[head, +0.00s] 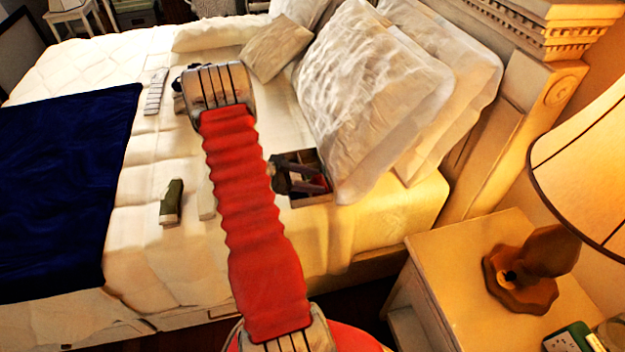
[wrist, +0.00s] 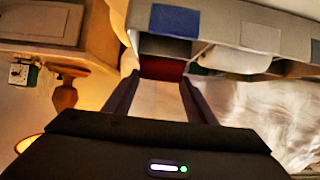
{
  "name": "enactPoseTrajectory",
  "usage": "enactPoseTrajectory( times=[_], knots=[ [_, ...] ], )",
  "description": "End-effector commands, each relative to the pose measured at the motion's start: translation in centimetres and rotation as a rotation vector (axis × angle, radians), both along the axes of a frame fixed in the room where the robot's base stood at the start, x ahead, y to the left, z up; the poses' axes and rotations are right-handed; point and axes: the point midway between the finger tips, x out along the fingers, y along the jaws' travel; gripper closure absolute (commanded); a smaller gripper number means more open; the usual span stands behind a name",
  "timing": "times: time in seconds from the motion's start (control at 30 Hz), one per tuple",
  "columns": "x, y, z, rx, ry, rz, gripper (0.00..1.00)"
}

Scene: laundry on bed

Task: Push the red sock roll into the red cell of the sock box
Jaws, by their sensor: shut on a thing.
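My gripper (head: 297,175) is at the sock box (head: 298,202) on the bed, beside the pillows in the head view. In the wrist view my gripper (wrist: 159,80) has its fingers a short way apart, with the red sock roll (wrist: 162,67) between their tips. The roll is at the near side of the sock box (wrist: 205,28), which shows blue, white and grey patches. A little red also shows by the fingers in the head view. I cannot clearly tell the red cell from the roll, nor how deep the roll sits.
A large pillow (head: 365,95) stands close behind the box. An olive-green item (head: 171,202) and a pale item (head: 155,90) lie on the bed. A dark blue blanket (head: 60,190) covers its left part. A nightstand (head: 470,250) with a lamp (head: 535,265) stands at the right.

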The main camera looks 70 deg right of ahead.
Motion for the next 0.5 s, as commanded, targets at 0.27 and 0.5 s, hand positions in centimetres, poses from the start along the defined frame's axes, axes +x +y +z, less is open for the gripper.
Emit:
enactPoseTrajectory(
  times=[0.27,0.5],
  knots=[
    [0.02,-0.03,-0.38,0.000,0.000,0.000,0.70],
    [0.01,-0.03,-0.71,0.000,0.000,0.001,0.70]
  ],
)
